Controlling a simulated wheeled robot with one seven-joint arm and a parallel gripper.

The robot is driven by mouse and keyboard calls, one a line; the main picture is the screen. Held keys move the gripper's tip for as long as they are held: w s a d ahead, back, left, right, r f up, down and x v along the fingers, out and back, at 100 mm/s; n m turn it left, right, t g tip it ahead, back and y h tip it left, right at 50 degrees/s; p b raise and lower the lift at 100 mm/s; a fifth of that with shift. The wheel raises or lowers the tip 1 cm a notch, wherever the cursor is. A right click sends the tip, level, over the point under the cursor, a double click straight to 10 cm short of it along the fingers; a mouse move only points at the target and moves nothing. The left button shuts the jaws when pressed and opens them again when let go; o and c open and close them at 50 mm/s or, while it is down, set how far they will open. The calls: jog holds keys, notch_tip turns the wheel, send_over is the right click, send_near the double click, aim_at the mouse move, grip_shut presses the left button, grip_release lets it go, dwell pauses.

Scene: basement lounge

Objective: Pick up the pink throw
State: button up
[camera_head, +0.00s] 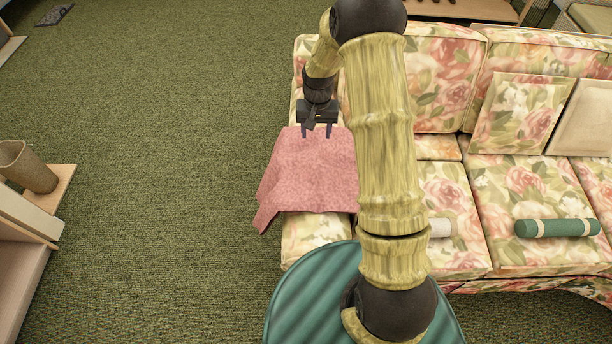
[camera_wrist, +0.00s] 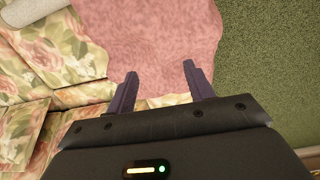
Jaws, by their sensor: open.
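The pink throw (camera_head: 309,172) lies spread over the left arm end of the floral sofa, with one corner hanging down at its lower left. My arm hides its right part in the head view. In the wrist view the throw (camera_wrist: 150,40) fills the upper middle, beyond and between my fingertips. My gripper (camera_head: 317,132) is at the far edge of the throw, pointing down, open and empty. In the wrist view my gripper (camera_wrist: 158,75) shows its two fingers spread apart. I cannot tell whether the fingertips touch the cloth.
The floral sofa (camera_head: 510,245) holds a green roll (camera_head: 557,228), a white roll (camera_head: 440,228) partly behind my arm, and cushions (camera_head: 517,113) against the back. Green carpet (camera_head: 160,150) left of the sofa is clear.

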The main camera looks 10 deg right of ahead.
aim_at(318, 157)
notch_tip(318, 157, down, 9)
jog(key=shift+d+f, duration=0.1)
jog(key=shift+d, duration=0.05)
dwell(0.4)
jog(key=f, duration=0.2)
jog(key=f+p, duration=0.1)
jog(key=f, duration=0.1)
jog(key=shift+d, duration=0.4)
jog(key=shift+w+f, duration=0.1)
jog(key=shift+f, duration=0.45)
grip_shut()
